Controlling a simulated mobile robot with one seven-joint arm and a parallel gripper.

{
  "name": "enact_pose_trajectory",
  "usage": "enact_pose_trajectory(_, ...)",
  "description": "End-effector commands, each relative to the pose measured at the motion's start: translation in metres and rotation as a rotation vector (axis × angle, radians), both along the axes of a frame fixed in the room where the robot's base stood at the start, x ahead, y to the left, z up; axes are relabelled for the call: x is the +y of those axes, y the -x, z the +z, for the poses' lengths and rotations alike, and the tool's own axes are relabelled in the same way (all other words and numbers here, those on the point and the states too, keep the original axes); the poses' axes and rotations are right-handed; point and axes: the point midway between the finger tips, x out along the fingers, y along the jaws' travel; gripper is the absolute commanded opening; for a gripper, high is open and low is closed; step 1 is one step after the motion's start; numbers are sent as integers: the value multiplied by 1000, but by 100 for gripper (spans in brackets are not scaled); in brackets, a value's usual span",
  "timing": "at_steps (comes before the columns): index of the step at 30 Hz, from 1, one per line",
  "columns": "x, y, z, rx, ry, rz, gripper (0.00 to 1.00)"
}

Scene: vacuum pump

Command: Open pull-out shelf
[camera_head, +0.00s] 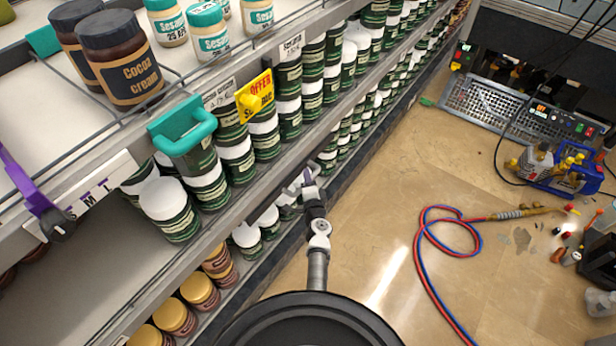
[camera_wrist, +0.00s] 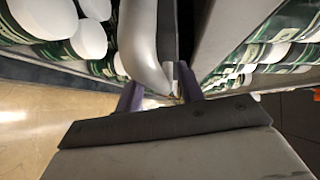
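The shelving unit runs diagonally across the head view, with several lidded jars on its levels. A pale grey curved handle (camera_head: 293,187) is on the front of a lower shelf, and it shows large in the wrist view (camera_wrist: 147,45). My gripper (camera_head: 308,178) is at this handle, low in front of the shelf. Its two purple fingers stand apart in the wrist view (camera_wrist: 160,92), with the handle's near end between them. Contact with the handle cannot be told. A teal handle (camera_head: 184,127) is on the shelf edge above, further left.
A purple handle (camera_head: 38,203) is at the far left shelf edge. A red and blue hose (camera_head: 428,240) lies on the floor at right, near a blue pump (camera_head: 560,170) and a metal grate (camera_head: 490,108). Floor between shelf and hose is clear.

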Motion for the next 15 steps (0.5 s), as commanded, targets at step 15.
enact_pose_trajectory(15, 0, 0, 0, 0, -1, 0, 3)
